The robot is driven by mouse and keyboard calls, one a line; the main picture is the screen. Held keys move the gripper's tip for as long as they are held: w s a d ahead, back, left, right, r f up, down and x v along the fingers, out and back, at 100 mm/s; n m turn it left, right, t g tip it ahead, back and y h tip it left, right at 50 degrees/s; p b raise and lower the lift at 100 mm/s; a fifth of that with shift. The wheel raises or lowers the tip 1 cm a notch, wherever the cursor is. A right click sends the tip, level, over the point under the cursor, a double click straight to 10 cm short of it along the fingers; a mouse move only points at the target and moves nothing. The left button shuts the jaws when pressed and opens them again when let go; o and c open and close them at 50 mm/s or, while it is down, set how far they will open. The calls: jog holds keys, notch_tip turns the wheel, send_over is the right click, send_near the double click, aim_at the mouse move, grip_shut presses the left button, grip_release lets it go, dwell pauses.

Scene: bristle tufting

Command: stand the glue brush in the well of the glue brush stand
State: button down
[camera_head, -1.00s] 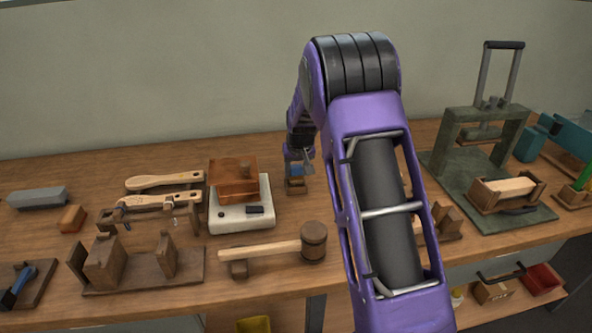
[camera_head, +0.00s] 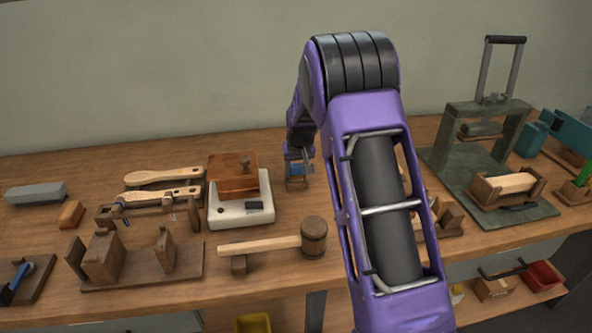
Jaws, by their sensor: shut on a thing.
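My gripper (camera_head: 300,167) is at the far end of my arm, small in the picture, near the back middle of the bench. It is shut on a small blue thing that I take to be the glue brush (camera_head: 294,169). Directly below is a small brown wooden holder, apparently the glue brush stand (camera_head: 296,185). The brush's lower part and the stand's well are too small and too covered to make out. I cannot tell whether the brush is inside the well or just above it.
A mallet (camera_head: 313,237) lies in front. A green press (camera_head: 490,130) stands at the right. My arm hides part of the bench right of the stand.

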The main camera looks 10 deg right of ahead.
jog(key=shift+f, duration=0.1)
grip_release()
dwell(0.3)
jog(key=shift+r+p, duration=2.05)
jog(key=shift+r, duration=1.5)
